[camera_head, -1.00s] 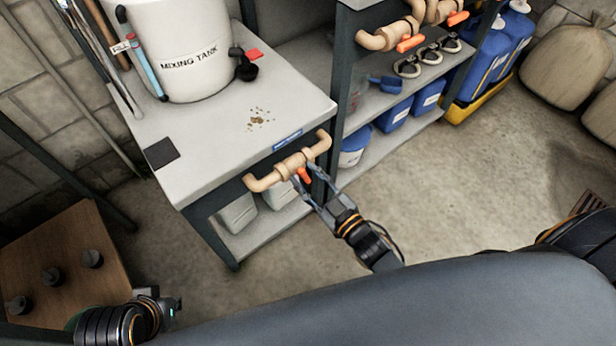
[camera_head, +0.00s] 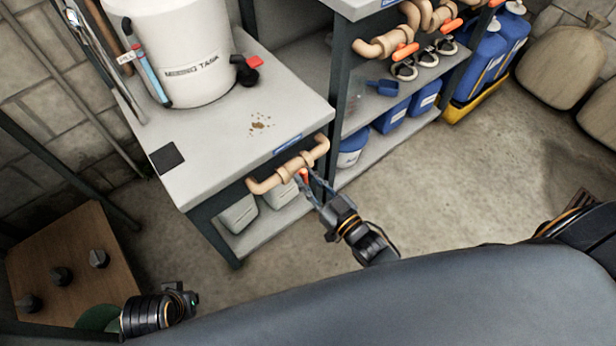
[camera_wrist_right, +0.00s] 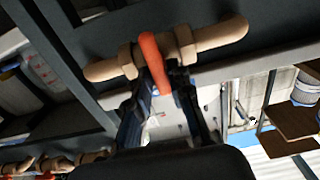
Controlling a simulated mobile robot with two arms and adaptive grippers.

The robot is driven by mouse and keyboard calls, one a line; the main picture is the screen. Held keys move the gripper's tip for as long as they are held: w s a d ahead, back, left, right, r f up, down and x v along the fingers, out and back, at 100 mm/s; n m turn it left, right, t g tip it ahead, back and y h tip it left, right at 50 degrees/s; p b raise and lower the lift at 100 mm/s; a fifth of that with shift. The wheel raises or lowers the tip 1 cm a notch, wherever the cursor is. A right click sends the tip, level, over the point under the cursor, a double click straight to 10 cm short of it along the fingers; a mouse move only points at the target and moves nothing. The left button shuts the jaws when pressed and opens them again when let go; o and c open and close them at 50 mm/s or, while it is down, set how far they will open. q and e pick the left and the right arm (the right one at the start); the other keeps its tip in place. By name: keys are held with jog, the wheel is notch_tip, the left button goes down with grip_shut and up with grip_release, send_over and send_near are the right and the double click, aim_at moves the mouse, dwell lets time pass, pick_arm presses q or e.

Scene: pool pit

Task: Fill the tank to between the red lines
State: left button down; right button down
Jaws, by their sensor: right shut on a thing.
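The white mixing tank (camera_head: 180,45) stands on the grey bench at the upper left; a blue sight tube (camera_head: 150,78) runs up its left side near a small label. No red lines can be made out. A tan pipe with a valve (camera_head: 268,182) is fixed to the bench's front edge. Its orange handle (camera_head: 304,175) also shows in the right wrist view (camera_wrist_right: 153,62). My right gripper (camera_head: 312,188) is at the valve, its fingers shut on the orange handle. My left gripper (camera_head: 185,300) is at the lower left, away from the bench; its fingers are too unclear to read.
A black spout with a red handle (camera_head: 250,66) is on the tank's right side. More tan pipes with orange handles (camera_head: 405,50) are on the shelf unit at right. A wooden board with dark knobs (camera_head: 90,230) is at lower left. Blue jugs (camera_head: 487,55) stand at upper right.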

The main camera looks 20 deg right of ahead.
jog(key=c, duration=1.3)
grip_release()
jog(key=shift+s, duration=0.1)
jog(key=v, duration=1.1)
jog(key=shift+s+d, duration=0.15)
jog(key=shift+s, duration=0.25)
